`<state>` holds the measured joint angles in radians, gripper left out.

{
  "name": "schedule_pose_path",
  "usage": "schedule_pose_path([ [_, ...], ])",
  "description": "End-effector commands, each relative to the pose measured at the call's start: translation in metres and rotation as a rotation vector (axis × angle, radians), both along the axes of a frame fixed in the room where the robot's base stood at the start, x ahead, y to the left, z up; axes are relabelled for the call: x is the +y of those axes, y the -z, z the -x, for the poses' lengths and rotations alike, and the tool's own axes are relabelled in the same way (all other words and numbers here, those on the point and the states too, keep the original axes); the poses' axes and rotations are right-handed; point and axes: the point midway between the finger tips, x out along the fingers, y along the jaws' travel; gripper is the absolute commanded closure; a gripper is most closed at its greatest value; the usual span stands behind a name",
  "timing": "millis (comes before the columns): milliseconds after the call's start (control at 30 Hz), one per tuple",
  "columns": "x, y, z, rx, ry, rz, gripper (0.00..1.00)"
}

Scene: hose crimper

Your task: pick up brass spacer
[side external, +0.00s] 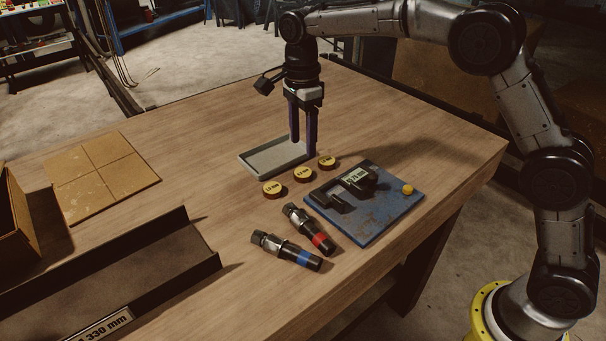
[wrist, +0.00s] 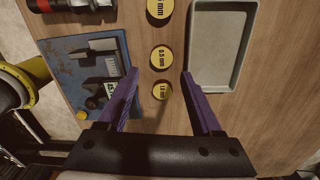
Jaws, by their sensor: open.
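Three round brass-coloured spacers with labelled yellow tops lie in a row on the table: one (side external: 273,188) nearest the hose fittings, a middle one (side external: 304,174), and one (side external: 327,162) nearest my gripper. In the wrist view the middle label (wrist: 161,58) reads 0.5 mm, the lower one (wrist: 162,89) seems to read 1.0 mm, and the upper one (wrist: 159,9) is partly cut off. My gripper (side external: 304,147) points down with its purple fingers apart and empty. In the wrist view the fingertips (wrist: 160,74) flank the row near the middle and lower spacers, above the table.
A shallow grey tray (side external: 246,162) lies beside the spacers. A blue crimper plate (side external: 383,213) with black blocks and a yellow knob (side external: 408,188) is on the other side. Two hose fittings (side external: 309,228) (side external: 286,250), red- and blue-banded, lie in front. A dark channel (side external: 190,262) stands left.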

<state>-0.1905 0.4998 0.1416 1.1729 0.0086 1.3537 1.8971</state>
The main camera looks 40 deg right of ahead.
Motion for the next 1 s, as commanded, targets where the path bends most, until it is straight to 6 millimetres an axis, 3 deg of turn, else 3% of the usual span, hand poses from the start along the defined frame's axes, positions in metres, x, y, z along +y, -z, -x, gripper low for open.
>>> schedule_pose_path([
  [100,0.000,0.016,0.000,0.000,0.000,0.000,0.33],
  [367,-0.001,0.035,0.000,0.001,0.000,0.000,0.33],
  [633,-0.002,0.071,-0.001,0.000,0.000,0.000,0.33],
  [967,-0.001,0.077,-0.001,-0.002,0.000,-0.001,0.33],
  [1000,-0.001,0.077,-0.001,-0.002,0.000,-0.001,0.41],
])
